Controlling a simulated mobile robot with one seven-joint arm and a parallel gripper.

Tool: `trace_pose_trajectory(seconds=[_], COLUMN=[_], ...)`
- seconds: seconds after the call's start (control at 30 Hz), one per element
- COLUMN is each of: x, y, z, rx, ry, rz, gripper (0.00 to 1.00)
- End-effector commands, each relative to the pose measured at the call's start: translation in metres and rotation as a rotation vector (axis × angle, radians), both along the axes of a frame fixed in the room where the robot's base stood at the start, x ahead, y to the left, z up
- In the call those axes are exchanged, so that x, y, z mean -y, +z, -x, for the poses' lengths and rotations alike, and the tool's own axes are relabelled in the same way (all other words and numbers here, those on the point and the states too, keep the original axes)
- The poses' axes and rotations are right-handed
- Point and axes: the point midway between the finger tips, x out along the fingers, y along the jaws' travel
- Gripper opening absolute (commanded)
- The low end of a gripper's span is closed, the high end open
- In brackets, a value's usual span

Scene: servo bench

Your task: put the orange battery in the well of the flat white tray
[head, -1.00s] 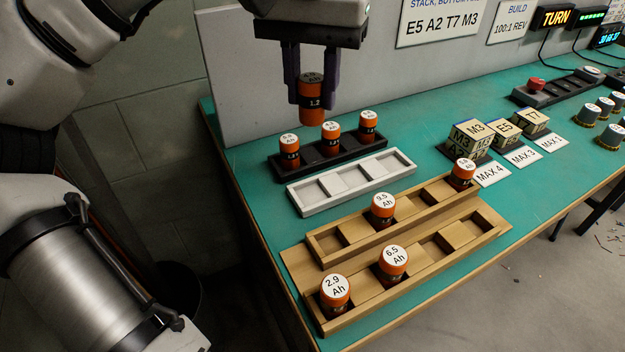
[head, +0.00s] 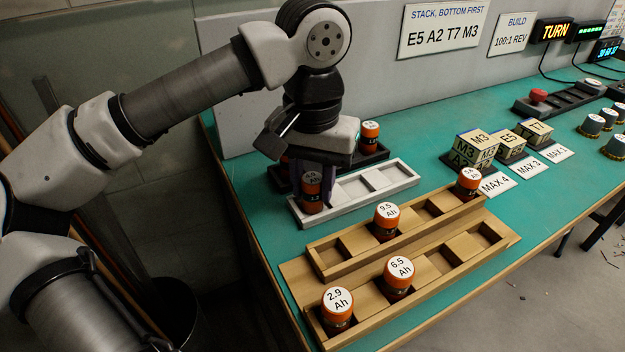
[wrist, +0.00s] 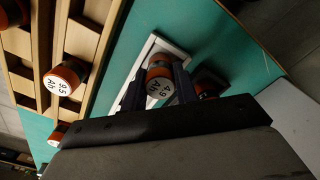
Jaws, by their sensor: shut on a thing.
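The held battery (head: 311,188) is orange with a dark band and a white top, upright between my gripper's fingers. My gripper (head: 312,182) is shut on it at the left end of the flat white tray (head: 395,190). The battery's base is low, at that end well; I cannot tell whether it touches the floor of the well. In the wrist view the battery's top (wrist: 159,86) seems to read 4.9 Ah, and part of the white tray (wrist: 152,46) shows beside it. The tray's other wells look empty.
Close behind is a black tray (head: 372,158) with an orange battery (head: 370,136) at its right; my gripper hides much of it. In front, wooden racks (head: 330,268) hold several batteries. Lettered blocks (head: 474,148) stand to the right. Green bench top is clear between trays and blocks.

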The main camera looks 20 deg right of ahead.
Motion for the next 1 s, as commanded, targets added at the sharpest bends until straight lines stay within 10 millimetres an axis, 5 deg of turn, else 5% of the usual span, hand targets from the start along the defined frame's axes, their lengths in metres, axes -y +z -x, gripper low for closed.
trace_pose_trajectory(seconds=[0.23,0.27,0.4,0.77,1.0], x=[0.0,0.0,0.0,0.0,0.001], y=[-0.004,-0.003,-0.002,0.003,0.043], z=[0.0,0.0,0.0,0.0,0.0], rx=[-0.001,0.0,0.0,0.001,0.002], ry=[0.0,0.0,0.0,0.0,0.0], rz=[0.001,0.0,0.0,-0.001,0.001], gripper=[0.04,0.32,0.5,0.51,0.51])
